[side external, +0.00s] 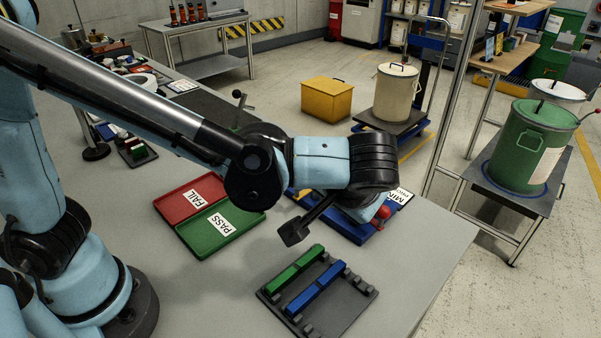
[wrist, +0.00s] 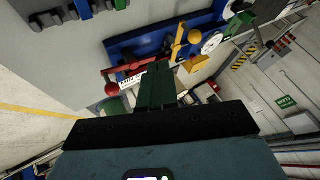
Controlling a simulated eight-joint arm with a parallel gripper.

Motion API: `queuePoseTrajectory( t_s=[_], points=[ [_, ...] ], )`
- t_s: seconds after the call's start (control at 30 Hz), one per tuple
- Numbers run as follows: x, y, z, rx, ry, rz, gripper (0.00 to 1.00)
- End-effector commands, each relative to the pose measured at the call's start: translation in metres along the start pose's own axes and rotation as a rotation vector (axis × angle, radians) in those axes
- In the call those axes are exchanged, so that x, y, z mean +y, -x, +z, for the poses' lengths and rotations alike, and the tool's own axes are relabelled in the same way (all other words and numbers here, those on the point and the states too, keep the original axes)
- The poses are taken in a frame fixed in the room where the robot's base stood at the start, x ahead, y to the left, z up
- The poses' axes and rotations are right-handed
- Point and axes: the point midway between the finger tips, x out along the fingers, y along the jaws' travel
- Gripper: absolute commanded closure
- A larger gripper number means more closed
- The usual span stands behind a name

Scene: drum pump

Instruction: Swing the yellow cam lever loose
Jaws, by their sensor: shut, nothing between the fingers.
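The yellow cam lever (wrist: 180,38) shows in the wrist view with a yellow ball (wrist: 195,36) beside it. It is mounted on the blue pump plate (wrist: 150,48). My gripper (wrist: 160,70) is shut and empty. Its dark fingertips overlap the area just below the yellow lever; I cannot tell whether they touch it. A red lever (wrist: 128,68) with a red ball (wrist: 112,89) lies left of the fingers. In the side view the red ball (side external: 384,212) shows beside my wrist, which hides most of the plate (side external: 356,229) and the yellow lever.
Red FAIL (side external: 188,199) and green PASS (side external: 222,226) trays lie left of the plate. A dark rack with a green block (side external: 296,268) and a blue block (side external: 316,290) lies nearer the camera. Bare bench shows right of the rack.

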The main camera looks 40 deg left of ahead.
Motion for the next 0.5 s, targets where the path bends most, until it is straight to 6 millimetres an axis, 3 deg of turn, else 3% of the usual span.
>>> queuePoseTrajectory(
  t_s=[0.3, 0.5],
  points=[
    [-0.001, -0.059, 0.0, -0.001, 0.002, -0.002, 1.0],
    [-0.005, -0.087, -0.001, -0.001, 0.002, -0.002, 1.0]
  ],
)
